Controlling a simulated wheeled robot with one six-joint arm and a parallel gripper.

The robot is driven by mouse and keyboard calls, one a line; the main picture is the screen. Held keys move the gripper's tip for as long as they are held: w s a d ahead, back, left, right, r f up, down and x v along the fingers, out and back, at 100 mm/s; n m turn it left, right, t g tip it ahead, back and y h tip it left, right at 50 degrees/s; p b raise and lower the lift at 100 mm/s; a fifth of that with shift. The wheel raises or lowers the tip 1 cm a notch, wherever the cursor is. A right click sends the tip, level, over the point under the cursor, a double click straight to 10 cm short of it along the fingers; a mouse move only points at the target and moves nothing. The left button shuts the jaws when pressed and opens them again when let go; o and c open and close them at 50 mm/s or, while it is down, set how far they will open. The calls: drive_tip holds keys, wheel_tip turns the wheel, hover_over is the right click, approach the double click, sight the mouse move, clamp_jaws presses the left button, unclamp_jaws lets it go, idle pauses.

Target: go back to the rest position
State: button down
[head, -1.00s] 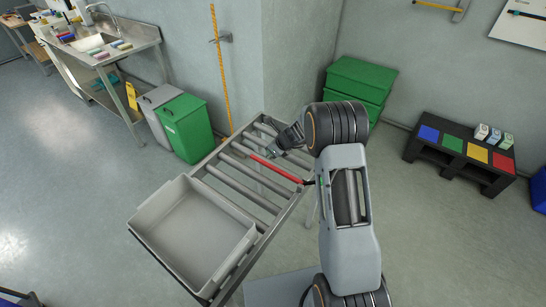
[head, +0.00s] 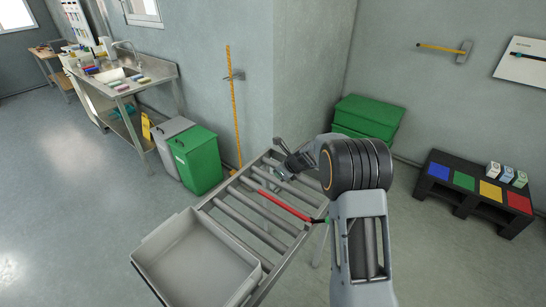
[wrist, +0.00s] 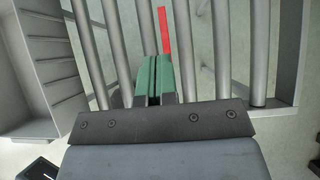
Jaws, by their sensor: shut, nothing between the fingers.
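My arm hides part of the conveyor's right side.
A grey, empty-looking tray (head: 195,262) sits on the near end of the conveyor. A black stand with coloured squares (head: 474,188) is at the right. Floor at the left is open.

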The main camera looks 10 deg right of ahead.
drive_tip(key=s+n+g, duration=0.3)
drive_tip(key=s+n, duration=0.6)
drive_tip(key=n, duration=0.3)
drive_tip(key=s+d+r+n+h, duration=0.1)
drive_tip(key=s+r+n, duration=0.4)
drive_tip(key=s, duration=0.2)
drive_tip(key=s+r+n+t+h, duration=0.1)
drive_tip(key=s+r+n+h, duration=0.1)
drive_tip(key=s+r+n, duration=0.3)
drive_tip(key=s+d+r+n+h, duration=0.1)
drive_tip(key=s+r+n, duration=0.4)
drive_tip(key=s, duration=0.6)
drive_tip(key=shift+s+d+t+h, duration=0.25)
drive_tip(key=shift+d+t+h, duration=0.15)
drive_tip(key=shift+h, duration=0.1)
